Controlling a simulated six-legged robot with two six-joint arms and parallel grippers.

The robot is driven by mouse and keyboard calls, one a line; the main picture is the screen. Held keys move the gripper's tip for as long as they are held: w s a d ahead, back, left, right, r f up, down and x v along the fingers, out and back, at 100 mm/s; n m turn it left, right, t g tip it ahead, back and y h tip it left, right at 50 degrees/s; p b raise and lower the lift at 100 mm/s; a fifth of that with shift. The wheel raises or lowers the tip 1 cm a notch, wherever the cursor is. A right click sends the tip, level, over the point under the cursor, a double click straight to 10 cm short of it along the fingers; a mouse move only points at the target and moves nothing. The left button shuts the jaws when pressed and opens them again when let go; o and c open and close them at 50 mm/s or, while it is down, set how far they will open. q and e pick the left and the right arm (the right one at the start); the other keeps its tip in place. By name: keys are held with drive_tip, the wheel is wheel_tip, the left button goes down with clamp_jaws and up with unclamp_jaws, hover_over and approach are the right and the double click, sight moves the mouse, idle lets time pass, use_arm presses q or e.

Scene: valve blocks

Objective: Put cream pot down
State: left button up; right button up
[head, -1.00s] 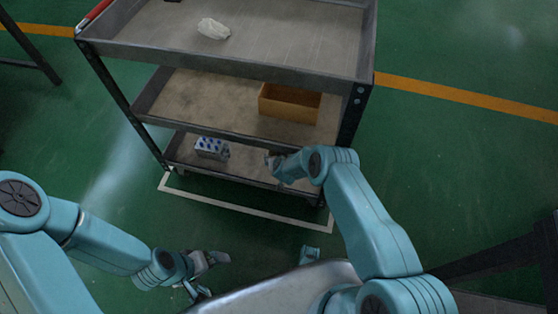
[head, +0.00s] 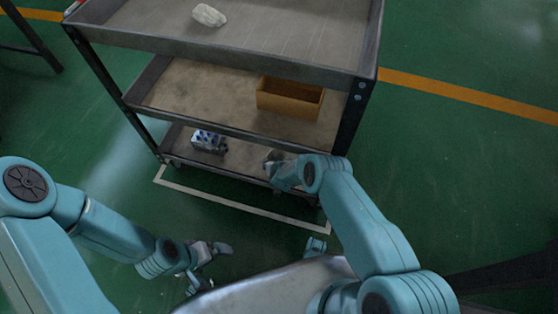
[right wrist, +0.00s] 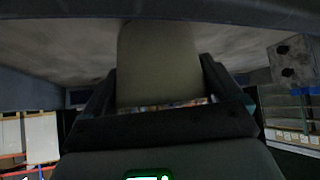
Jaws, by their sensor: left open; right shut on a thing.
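The cream pot (right wrist: 158,65) shows in the right wrist view as a plain cream shape between the two dark fingers of my right gripper (right wrist: 158,88). That gripper is shut on it. In the head view my right gripper (head: 274,163) is at the bottom shelf (head: 240,160) of the cart, on its right part. My own arm hides most of the pot there, and I cannot tell whether it touches the shelf. My left gripper (head: 212,265) is open and empty, low over the floor in front of the cart.
A grey valve block (head: 208,142) with blue parts stands on the bottom shelf, left of my right gripper. It also shows in the right wrist view (right wrist: 291,61). An orange-brown box (head: 290,98) sits on the middle shelf. A whitish lump (head: 209,15) lies on top.

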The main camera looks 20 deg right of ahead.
drive_tip(key=shift+f, duration=0.15)
drive_tip(key=shift+f+b, duration=0.25)
drive_tip(key=shift+b, duration=0.15)
drive_tip(key=o, duration=0.7)
drive_tip(key=shift+s+a+r, duration=0.1)
drive_tip(key=shift+r+p, duration=0.2)
drive_tip(key=shift+p, duration=0.1)
drive_tip(key=p+v, duration=0.6)
drive_tip(key=v, duration=0.6)
drive_tip(key=shift+p, duration=0.4)
